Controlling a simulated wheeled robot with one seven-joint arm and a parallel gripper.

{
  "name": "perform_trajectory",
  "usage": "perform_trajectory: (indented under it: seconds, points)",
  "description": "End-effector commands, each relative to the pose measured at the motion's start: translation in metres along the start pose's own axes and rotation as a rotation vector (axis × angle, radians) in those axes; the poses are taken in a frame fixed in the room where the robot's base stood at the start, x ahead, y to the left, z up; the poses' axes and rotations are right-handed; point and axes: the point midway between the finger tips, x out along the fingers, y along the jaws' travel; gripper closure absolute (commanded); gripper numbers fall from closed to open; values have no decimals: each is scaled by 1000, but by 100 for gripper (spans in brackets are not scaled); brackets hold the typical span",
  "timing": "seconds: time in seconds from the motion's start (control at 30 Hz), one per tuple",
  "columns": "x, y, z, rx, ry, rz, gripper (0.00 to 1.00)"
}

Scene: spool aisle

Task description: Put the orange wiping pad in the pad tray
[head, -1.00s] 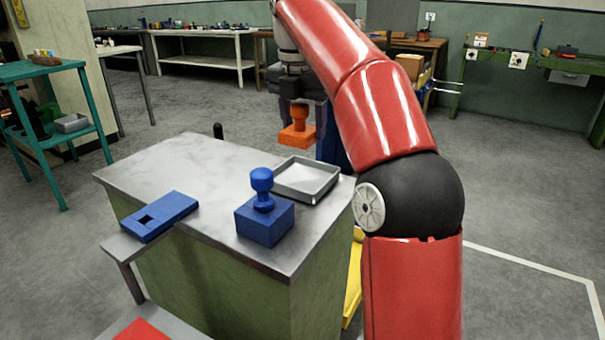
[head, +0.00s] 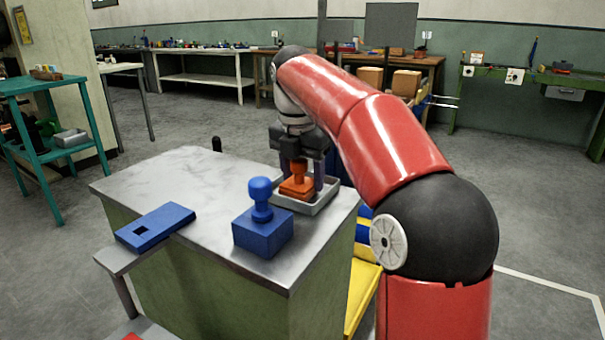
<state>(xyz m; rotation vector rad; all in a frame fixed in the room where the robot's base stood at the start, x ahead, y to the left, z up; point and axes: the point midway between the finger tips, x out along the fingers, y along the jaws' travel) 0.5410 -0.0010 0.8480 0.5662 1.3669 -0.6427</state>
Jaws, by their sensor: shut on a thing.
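The orange wiping pad (head: 297,187) has a knob on a flat square base. My gripper (head: 302,172) is shut on it, with the fingers on either side of its knob. The pad is low over the grey pad tray (head: 320,207), within its rim as seen from here. I cannot tell whether its base touches the tray floor. The tray sits near the right back corner of the metal-topped cabinet (head: 185,170).
A blue block with a blue knob (head: 262,232) stands in front of the tray. A blue plate with a square hole (head: 155,228) lies at the cabinet's left front edge. The cabinet top's back left is clear. A teal shelf (head: 45,80) stands far left.

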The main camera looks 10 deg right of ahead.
Motion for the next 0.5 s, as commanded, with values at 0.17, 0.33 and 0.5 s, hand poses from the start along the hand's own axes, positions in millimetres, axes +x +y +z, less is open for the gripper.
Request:
perform_trajectory:
  seconds: [0.17,0.33,0.5]
  points:
    - [4,0,0,0,0,0,39]
    - [4,0,0,0,0,0,23]
    - [4,0,0,0,0,0,23]
